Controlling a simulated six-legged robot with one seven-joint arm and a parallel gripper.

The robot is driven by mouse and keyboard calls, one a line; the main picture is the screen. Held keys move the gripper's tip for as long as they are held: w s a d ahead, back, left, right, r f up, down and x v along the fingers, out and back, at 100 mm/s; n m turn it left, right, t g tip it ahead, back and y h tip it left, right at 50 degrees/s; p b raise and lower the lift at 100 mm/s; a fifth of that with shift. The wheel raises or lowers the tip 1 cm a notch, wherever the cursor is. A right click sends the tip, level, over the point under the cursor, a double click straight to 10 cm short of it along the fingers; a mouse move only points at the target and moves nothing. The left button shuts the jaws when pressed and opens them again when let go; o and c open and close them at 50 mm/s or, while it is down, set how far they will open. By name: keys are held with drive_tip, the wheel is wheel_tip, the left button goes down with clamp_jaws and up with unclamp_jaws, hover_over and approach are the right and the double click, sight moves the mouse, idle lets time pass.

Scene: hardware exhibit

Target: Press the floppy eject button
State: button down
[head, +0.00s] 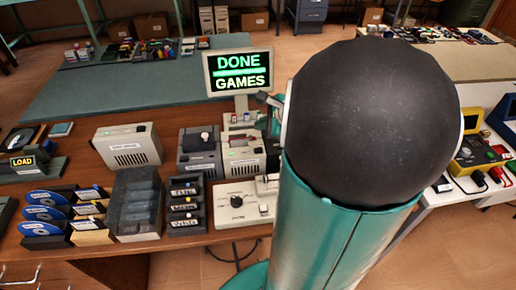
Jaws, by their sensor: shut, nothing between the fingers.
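A beige drive unit (244,162) with a dark front slot and a small reddish detail stands on the wooden desk below the monitor. It looks like the floppy drive; its eject button is too small to make out. A small part of my gripper (266,100) shows at the monitor's lower right, above and behind the drive. It is shut and looks empty. My large arm link hides the rest of it and the drive's right side. Whether it touches anything cannot be told.
A grey unit with a knob (199,152) stands left of the drive. A beige control box (243,202) with a dial sits in front. A beige speaker-like box (127,145), labelled trays (185,205) and disc sleeves (42,213) fill the left. A yellow instrument (476,155) stands right.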

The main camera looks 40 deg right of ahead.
sight(261, 151)
drive_tip(key=shift+f, duration=3.4)
drive_tip(key=shift+f, duration=0.1)
drive_tip(key=shift+f, duration=0.3)
drive_tip(key=shift+f, duration=0.4)
drive_tip(key=shift+r, duration=0.8)
drive_tip(key=shift+r, duration=2.55)
